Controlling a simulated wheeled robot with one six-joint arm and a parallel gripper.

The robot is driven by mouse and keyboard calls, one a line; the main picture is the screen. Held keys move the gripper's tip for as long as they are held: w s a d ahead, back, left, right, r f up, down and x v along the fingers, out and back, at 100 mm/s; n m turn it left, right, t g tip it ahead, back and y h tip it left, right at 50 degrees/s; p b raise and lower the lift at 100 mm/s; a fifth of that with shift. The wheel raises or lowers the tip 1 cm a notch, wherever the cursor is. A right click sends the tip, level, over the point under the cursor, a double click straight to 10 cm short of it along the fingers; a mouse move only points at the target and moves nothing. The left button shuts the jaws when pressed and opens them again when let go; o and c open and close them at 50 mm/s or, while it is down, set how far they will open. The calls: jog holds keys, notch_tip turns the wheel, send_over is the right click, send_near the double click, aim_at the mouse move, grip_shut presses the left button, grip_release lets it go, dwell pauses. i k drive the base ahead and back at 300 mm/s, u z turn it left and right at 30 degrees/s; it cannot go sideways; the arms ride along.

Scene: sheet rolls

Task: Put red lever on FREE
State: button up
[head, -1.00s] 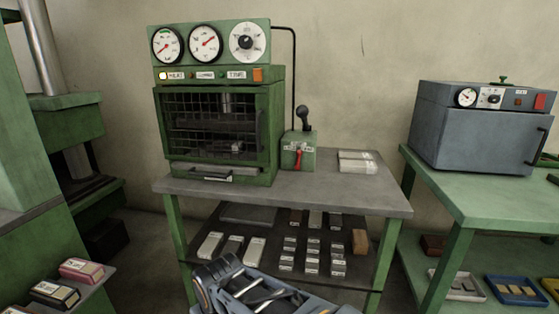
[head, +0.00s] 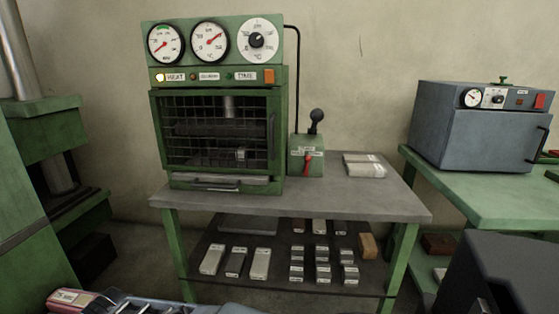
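The red lever (head: 308,161) is on the front of a small green box (head: 298,168) that stands on the grey bench top, right of the caged press. It sits below a small white label plate whose words are too small to read, so I cannot tell which mark it points at. A separate black-knobbed handle (head: 316,120) rises from the top of the same box. My gripper is not recognisable in the head view; only parts of my own arm or body show along the bottom edge.
The green press (head: 280,130) with wire-mesh door and gauges stands left of the box. A grey oven (head: 490,140) stands on a green table. The bench front is clear.

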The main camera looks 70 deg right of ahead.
aim_at(307, 158)
jog(key=i, duration=0.4)
jog(key=z, duration=0.95)
